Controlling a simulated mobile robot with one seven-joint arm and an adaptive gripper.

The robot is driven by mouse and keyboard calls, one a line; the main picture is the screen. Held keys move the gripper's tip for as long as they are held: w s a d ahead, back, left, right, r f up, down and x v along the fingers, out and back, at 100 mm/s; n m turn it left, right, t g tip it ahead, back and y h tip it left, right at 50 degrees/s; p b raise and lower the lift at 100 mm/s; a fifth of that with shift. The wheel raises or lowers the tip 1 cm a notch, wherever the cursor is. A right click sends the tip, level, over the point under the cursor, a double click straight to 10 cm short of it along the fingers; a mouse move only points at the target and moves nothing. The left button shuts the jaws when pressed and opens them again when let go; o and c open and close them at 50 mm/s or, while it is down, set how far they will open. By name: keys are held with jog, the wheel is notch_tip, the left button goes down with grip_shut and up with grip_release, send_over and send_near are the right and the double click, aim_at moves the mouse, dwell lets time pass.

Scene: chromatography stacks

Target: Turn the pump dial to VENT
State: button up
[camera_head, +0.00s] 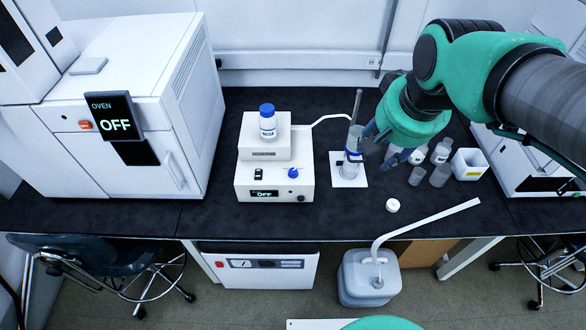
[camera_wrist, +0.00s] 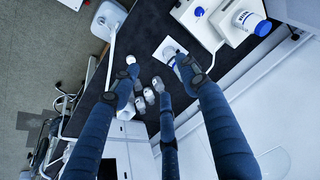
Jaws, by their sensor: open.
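A white stepped unit (camera_head: 250,188), which looks like the pump, stands mid-bench. Its lit display (camera_head: 264,194) reads OFF. On its lower step are a black switch (camera_head: 259,172) and a small blue knob (camera_head: 293,171), likely the dial; its markings are too small to read. The unit also shows at the upper right of the wrist view (camera_wrist: 200,12). My gripper (camera_head: 372,135) is open and empty, well to the right of the knob, above the bench near a glass vessel. Its blue fingers (camera_wrist: 160,75) are spread in the wrist view.
A blue-capped bottle (camera_head: 268,124) stands on the unit's upper step. The glass vessel (camera_head: 352,150) with a rod stands on a white plate (camera_head: 347,180), close to my fingers. Several small bottles and a white box (camera_head: 468,164) are at the right. An oven (camera_head: 120,115) is at the left.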

jog(key=w+a+f+m+g, duration=0.1)
jog(key=w+a+f, duration=0.25)
jog(key=w, duration=0.45)
jog(key=m+g, duration=0.3)
jog(key=m, duration=0.1)
send_over(293, 170)
notch_tip(293, 170, down, 22)
jog(key=shift+r+p, duration=0.2)
jog(key=shift+p, duration=0.15)
jog(key=shift+s, duration=0.1)
notch_tip(293, 170, down, 14)
jog(key=shift+r+b, duration=0.15)
jog(key=shift+b, duration=0.8)
grip_shut()
